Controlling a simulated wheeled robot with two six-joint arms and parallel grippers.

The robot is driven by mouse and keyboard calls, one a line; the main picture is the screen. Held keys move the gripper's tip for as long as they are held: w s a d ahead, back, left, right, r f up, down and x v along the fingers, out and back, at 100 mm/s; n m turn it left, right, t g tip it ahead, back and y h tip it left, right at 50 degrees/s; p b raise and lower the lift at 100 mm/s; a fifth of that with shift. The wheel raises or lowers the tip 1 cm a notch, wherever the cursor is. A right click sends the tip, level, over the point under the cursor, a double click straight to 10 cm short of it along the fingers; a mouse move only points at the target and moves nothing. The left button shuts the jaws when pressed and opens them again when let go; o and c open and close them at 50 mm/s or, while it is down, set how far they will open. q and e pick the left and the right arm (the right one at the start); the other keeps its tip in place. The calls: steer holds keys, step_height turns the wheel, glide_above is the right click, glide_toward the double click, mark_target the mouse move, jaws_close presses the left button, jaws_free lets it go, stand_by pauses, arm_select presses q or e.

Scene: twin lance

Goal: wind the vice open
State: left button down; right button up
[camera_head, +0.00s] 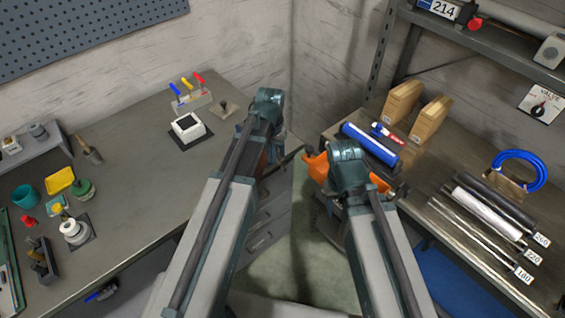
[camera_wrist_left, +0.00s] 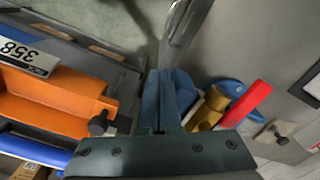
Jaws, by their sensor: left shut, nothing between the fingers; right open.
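An orange body that looks like the vice (camera_head: 316,164) is at the near left corner of the right bench, partly hidden behind my right wrist. My left gripper (camera_wrist_left: 158,80) is shut and empty, beside the orange block. It also shows in the head view (camera_head: 280,130), fingertips mostly hidden. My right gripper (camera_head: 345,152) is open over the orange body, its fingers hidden.
The left bench (camera_head: 130,190) holds several small tools and blocks. The right bench carries a blue roll (camera_head: 370,146), wooden blocks (camera_head: 402,102), rods with number tags (camera_head: 480,215) and a blue coil (camera_head: 520,170). Drawers (camera_head: 268,225) stand under the left bench, close to my left arm.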

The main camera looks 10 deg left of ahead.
mark_target(281, 157)
arm_select(q)
steer(key=shift+w+d+r, duration=0.1)
steer(key=shift+w+d, duration=0.05)
stand_by(0.3)
steer(key=shift+w+d, duration=0.2)
steer(key=shift+w, duration=0.1)
steer(key=shift+w+d+r, duration=0.1)
steer(key=shift+w, duration=0.05)
steer(key=shift+w+d, duration=0.25)
stand_by(0.3)
stand_by(0.4)
steer(key=shift+w+d, duration=0.3)
steer(key=shift+w, duration=0.1)
steer(key=shift+w, duration=0.1)
